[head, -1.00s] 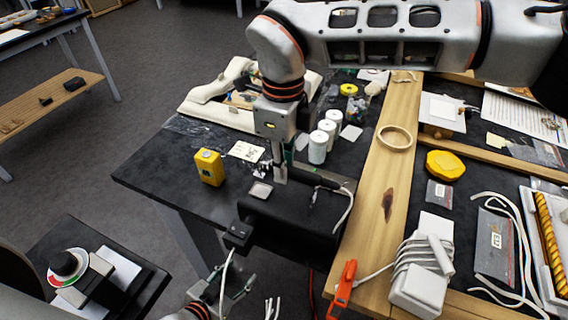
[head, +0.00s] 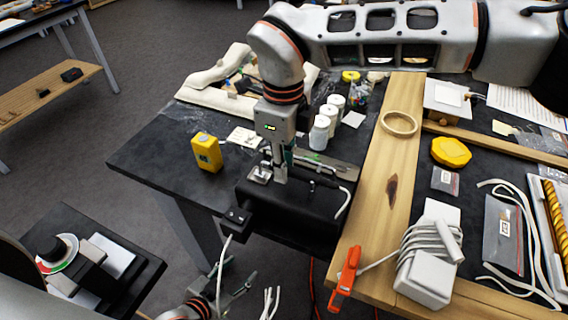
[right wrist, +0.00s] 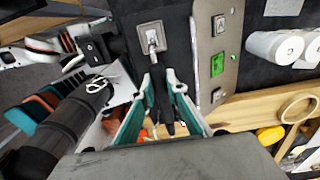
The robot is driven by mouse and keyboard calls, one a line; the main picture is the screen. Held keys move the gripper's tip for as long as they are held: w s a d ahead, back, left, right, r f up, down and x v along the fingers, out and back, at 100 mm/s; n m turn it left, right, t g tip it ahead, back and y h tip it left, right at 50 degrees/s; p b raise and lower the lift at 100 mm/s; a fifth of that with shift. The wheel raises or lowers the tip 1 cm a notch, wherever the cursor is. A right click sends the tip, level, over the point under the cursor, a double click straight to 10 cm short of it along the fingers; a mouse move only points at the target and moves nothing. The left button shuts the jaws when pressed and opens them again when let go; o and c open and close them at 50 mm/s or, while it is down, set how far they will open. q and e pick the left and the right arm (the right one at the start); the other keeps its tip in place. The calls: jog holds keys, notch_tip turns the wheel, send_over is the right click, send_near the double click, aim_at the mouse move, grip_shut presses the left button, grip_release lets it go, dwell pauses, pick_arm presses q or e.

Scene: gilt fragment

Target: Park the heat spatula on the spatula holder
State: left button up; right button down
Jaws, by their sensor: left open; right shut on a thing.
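My right gripper (head: 280,176) reaches in from the upper right and is shut on the heat spatula, low over the black unit (head: 300,212). In the right wrist view its teal-edged fingers (right wrist: 165,108) close around the spatula's dark handle (right wrist: 158,88). The slim metal end points up the picture towards a pale square plate (right wrist: 151,36). That plate also shows left of the gripper in the head view (head: 260,174). I cannot tell which part is the spatula holder, or whether the spatula touches it. My left gripper (head: 236,290) is open and empty below the table edge.
A grey panel (right wrist: 216,50) with a green display lies beside the gripper. White bottles (head: 319,132) stand behind, and a yellow box (head: 206,152) stands left. A small black box (head: 236,217) with a white cord sits in front. A wooden beam (head: 375,215) runs along the right.

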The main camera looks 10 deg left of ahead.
dwell(0.4)
jog(key=shift+f, duration=0.1)
dwell(0.3)
jog(key=c, duration=2.3)
grip_release()
jog(key=shift+c, duration=0.2)
jog(key=o, duration=0.6)
